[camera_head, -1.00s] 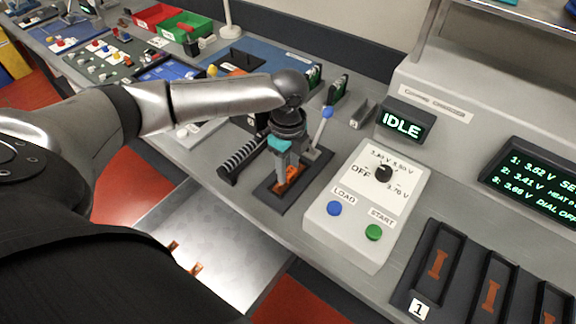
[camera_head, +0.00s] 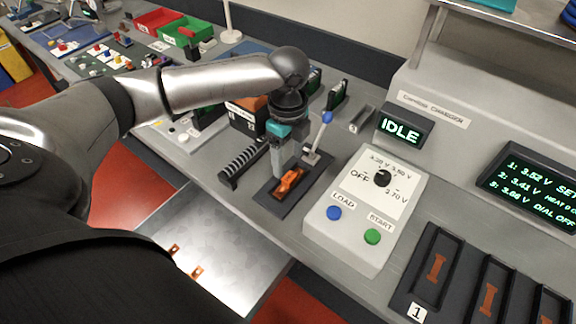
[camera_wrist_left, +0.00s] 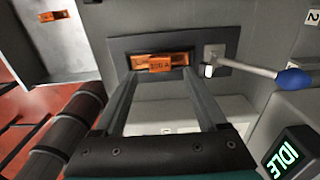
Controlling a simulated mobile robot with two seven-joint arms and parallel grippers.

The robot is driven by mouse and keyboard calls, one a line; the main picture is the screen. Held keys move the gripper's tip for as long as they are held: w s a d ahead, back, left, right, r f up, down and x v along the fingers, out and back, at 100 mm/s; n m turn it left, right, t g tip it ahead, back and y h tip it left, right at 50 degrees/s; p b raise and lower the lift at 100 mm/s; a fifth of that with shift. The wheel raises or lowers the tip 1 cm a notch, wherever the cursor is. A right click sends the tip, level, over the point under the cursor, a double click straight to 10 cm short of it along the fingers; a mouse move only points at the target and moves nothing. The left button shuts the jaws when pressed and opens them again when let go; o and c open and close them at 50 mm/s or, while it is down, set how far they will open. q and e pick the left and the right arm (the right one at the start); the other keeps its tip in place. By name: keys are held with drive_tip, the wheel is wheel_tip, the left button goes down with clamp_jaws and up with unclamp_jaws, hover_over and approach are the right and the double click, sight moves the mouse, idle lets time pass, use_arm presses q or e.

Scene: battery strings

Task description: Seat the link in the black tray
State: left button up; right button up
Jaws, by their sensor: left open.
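The orange link (camera_head: 290,182) lies in the black tray (camera_head: 268,198), on the bench in front of the lever. My left gripper (camera_head: 282,172) points down just above the link, open. In the left wrist view its fingertips (camera_wrist_left: 160,72) stand apart near the two ends of the link, which looks free between them. My right gripper is not in view.
A blue-knobbed lever (camera_head: 318,140) stands right beside the tray. A black ribbed part (camera_head: 242,165) lies to the left, and the charger control box (camera_head: 368,210) stands to the right. A metal shelf (camera_head: 215,250) with copper pieces lies below the bench edge.

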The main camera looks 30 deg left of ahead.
sight(288, 176)
use_arm(q)
wheel_tip(288, 176, up, 7)
drive_tip(key=shift+p, duration=0.45)
drive_tip(key=shift+f, duration=0.15)
